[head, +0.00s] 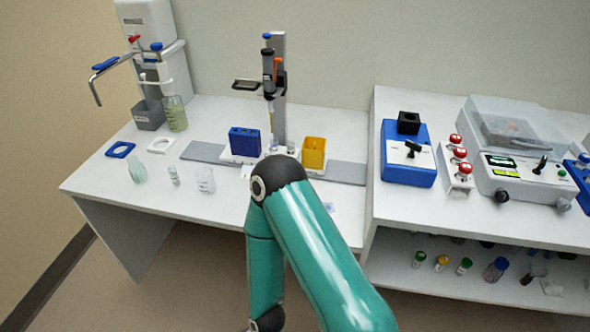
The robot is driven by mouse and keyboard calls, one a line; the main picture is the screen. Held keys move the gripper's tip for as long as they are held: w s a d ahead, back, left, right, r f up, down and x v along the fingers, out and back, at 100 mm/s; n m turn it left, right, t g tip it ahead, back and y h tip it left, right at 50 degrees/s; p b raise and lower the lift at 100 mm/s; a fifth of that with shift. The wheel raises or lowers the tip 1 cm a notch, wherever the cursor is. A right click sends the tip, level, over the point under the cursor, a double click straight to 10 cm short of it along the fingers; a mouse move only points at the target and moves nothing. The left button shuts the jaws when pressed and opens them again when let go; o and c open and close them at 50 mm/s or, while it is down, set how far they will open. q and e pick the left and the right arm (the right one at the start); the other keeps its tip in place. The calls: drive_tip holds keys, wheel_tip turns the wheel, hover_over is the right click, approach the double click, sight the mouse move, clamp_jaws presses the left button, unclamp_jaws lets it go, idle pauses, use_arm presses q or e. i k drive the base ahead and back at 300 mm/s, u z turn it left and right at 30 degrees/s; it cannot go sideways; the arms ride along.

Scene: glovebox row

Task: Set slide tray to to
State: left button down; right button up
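A white slide tray (312,170) sits on a long grey rail (345,171) across the left bench. A blue block (245,142) stands on the tray's left part and a yellow open-topped block (314,153) on its right part. A pipette (268,75) hangs on an upright grey stand behind the tray, its tip low between the two blocks. One of my teal arms crosses the lower middle, its elbow hiding part of the tray front and rail. Neither gripper shows.
A water dispenser (147,30) stands back left, with a grey container (149,114) and bottle (175,113). Small glassware (205,181) stands front left. The right bench holds a blue device (408,165), red-topped knobs (458,152) and a lidded machine (520,165).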

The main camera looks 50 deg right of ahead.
sight(249, 150)
drive_tip(key=z, duration=0.05)
drive_tip(key=k, duration=1)
drive_tip(key=z, duration=0.4)
drive_tip(key=i, duration=0.7)
